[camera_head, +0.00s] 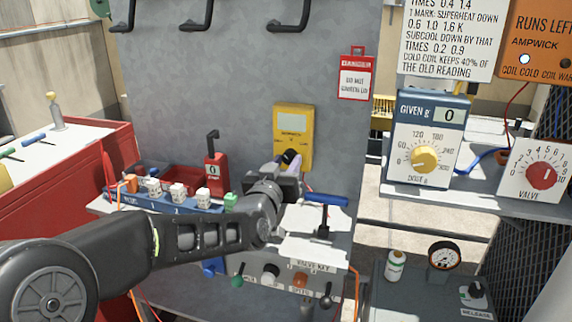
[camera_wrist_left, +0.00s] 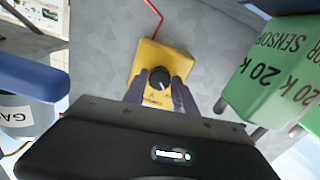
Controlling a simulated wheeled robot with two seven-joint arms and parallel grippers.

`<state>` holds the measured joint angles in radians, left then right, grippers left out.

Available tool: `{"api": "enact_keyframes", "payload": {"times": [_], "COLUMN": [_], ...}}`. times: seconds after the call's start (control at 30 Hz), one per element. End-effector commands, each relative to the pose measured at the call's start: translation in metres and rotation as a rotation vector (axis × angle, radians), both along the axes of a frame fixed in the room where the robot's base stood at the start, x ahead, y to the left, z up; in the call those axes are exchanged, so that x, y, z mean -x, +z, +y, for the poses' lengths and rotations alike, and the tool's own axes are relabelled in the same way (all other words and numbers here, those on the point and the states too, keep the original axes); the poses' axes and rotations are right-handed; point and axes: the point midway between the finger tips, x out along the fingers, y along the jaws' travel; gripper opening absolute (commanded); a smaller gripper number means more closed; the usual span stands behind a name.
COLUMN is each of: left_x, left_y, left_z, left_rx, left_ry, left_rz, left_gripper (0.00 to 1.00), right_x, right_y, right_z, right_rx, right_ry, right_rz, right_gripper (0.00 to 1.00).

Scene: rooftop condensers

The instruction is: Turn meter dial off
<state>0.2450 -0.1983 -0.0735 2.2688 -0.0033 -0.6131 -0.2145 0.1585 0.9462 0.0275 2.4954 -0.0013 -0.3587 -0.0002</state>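The yellow meter (camera_head: 293,123) is on the grey panel, with a pale blank-looking display and a black dial (camera_head: 290,156) low on its face. In the left wrist view the meter (camera_wrist_left: 172,55) lies straight ahead, and its round dial (camera_wrist_left: 159,79) carries a white pointer mark. My left gripper (camera_head: 289,166) is at the lower part of the meter. In the left wrist view its fingers (camera_wrist_left: 160,86) are apart, one on each side of the dial, with gaps showing. Whether the tips reach the dial's depth is unclear. My right gripper is not in view.
A green sensor block (camera_wrist_left: 270,80) is close on the right in the left wrist view. A blue T-handle (camera_head: 325,200) stands right of my left gripper. A red lockout-like block (camera_head: 215,172) and white plugs (camera_head: 177,194) are to the left.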

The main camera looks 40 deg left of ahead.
Motion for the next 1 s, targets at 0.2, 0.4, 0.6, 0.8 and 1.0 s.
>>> {"api": "enact_keyframes", "payload": {"times": [0.2, 0.4, 0.6, 0.8, 1.0], "left_x": [0.000, 0.000, 0.009, 0.037, 0.065], "left_y": [0.000, 0.000, 0.000, 0.001, 0.001], "left_z": [0.000, 0.000, -0.003, -0.013, -0.022], "left_rx": [-0.002, -0.002, -0.002, -0.003, -0.003], "left_ry": [0.000, 0.000, 0.000, 0.000, 0.000], "left_rz": [0.001, 0.001, 0.001, -0.001, -0.001], "left_gripper": [0.52, 0.52, 0.52, 0.52, 0.52], "right_x": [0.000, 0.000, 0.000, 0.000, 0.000], "right_y": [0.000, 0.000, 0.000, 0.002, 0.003], "right_z": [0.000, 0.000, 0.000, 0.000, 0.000], "right_rx": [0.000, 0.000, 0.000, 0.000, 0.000], "right_ry": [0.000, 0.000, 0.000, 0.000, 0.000], "right_rz": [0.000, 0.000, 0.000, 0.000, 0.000], "right_gripper": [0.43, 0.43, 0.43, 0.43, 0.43]}}
